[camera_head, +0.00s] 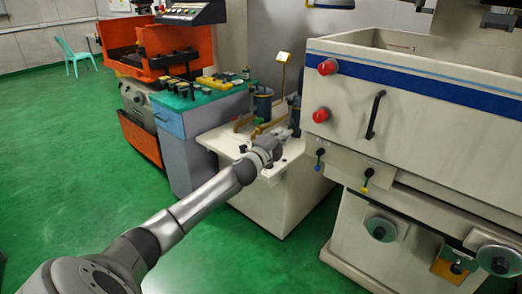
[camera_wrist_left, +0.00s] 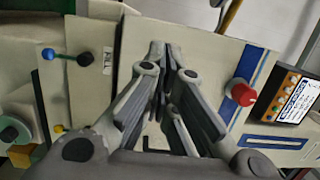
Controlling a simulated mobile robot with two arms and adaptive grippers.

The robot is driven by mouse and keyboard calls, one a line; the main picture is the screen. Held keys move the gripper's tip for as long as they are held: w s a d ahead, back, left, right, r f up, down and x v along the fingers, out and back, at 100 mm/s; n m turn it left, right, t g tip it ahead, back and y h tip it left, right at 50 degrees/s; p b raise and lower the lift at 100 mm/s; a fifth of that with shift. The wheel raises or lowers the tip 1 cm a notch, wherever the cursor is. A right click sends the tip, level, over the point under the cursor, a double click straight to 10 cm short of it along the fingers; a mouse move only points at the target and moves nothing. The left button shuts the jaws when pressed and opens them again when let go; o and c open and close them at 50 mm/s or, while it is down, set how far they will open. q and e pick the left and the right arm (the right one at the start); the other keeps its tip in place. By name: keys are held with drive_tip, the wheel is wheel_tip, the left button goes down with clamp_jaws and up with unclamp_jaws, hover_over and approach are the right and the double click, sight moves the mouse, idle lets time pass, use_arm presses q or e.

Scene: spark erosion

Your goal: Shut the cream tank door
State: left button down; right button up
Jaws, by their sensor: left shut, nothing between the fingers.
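The cream tank door (camera_head: 420,125) is the front panel at the right of the head view, with a blue stripe, a black upright handle (camera_head: 375,115) and two red knobs (camera_head: 327,67) at its left edge. I cannot tell how far it stands from the tank. My left gripper (camera_head: 284,138) is left of the panel, over the cream cabinet top, apart from the handle. In the left wrist view its fingers (camera_wrist_left: 160,48) are together and empty, in front of the cream panel (camera_wrist_left: 212,52). A red knob (camera_wrist_left: 242,95) shows to their right. My right gripper is out of view.
A cream cabinet (camera_head: 285,190) with blue-black cylinders on top stands under my gripper. A blue lever (camera_head: 319,152) and a yellow lever (camera_head: 364,188) stick out below the panel. An orange machine (camera_head: 150,55) stands behind left.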

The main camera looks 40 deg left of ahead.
use_arm(q)
drive_tip(key=s+f+b, duration=0.1)
drive_tip(key=s, duration=0.6)
drive_tip(key=shift+s+a+b, duration=0.15)
drive_tip(key=shift+a+b, duration=0.15)
drive_tip(key=shift+b, duration=0.1)
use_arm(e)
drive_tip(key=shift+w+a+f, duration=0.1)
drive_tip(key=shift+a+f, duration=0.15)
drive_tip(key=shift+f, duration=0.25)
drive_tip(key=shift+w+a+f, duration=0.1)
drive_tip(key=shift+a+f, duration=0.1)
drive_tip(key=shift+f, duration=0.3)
